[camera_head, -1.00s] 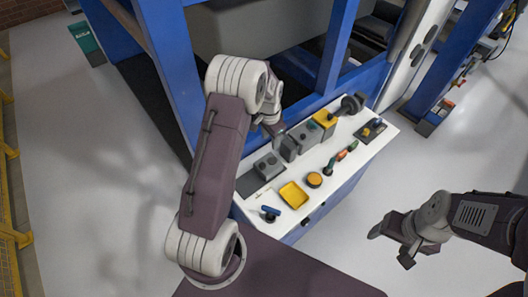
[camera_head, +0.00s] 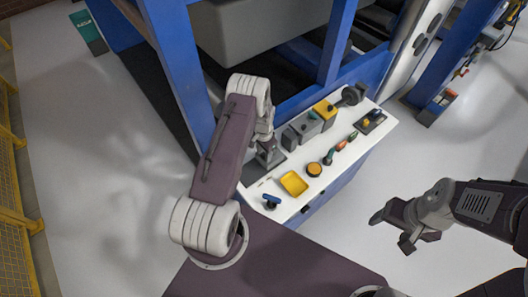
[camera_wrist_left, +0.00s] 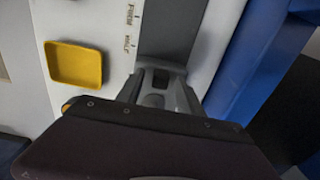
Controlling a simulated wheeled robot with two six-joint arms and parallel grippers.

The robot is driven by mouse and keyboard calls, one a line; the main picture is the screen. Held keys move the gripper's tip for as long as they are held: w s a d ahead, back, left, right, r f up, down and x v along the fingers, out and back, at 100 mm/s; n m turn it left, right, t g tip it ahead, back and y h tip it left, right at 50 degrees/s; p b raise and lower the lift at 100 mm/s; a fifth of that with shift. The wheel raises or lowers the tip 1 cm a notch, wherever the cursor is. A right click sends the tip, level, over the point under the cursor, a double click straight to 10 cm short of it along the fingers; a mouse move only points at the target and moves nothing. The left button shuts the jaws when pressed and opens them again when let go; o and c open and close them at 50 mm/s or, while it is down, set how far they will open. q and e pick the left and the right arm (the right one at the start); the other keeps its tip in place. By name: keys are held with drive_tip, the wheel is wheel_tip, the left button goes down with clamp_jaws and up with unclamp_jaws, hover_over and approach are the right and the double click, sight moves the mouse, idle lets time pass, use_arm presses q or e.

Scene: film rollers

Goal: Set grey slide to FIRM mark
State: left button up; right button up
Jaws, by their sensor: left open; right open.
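The dark grey slide track (camera_wrist_left: 172,28) lies on the white panel top, with FIRM (camera_wrist_left: 131,14) and HALF (camera_wrist_left: 128,43) printed beside it in the left wrist view. The grey slide (camera_wrist_left: 160,72) is close under my left gripper, near the HALF end of the visible track; the wrist mostly hides it. In the head view my left gripper (camera_head: 268,152) is down over the slide; whether it touches cannot be told. It is open. My right gripper (camera_head: 390,228) is open and empty, over the floor to the right of the panel.
A blue machine post (camera_head: 182,65) rises behind.

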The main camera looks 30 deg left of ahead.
use_arm(q)
drive_tip(key=shift+a, duration=0.1)
clamp_jaws()
drive_tip(key=shift+w, duration=0.1)
idle(1.2)
